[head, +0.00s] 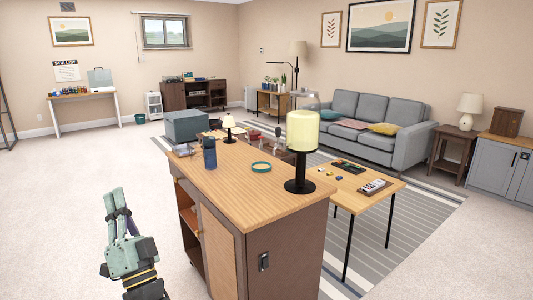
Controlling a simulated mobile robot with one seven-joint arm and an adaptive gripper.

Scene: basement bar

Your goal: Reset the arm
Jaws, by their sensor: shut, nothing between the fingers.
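My gripper (117,208) is at the lower left of the head view, green-grey with dark parts. It points upward in the picture, over the pale carpet and to the left of the wooden counter (235,185). Its fingers are together with nothing between them. It appears apart from the counter and touches no object that I can see.
On the counter stand a lit yellow lamp (303,137), a blue bottle (209,153), a teal ring (261,167) and a grey box (188,125). A low table (345,198) stands to the right, before a grey sofa (362,122). Carpet (50,200) on the left is clear.

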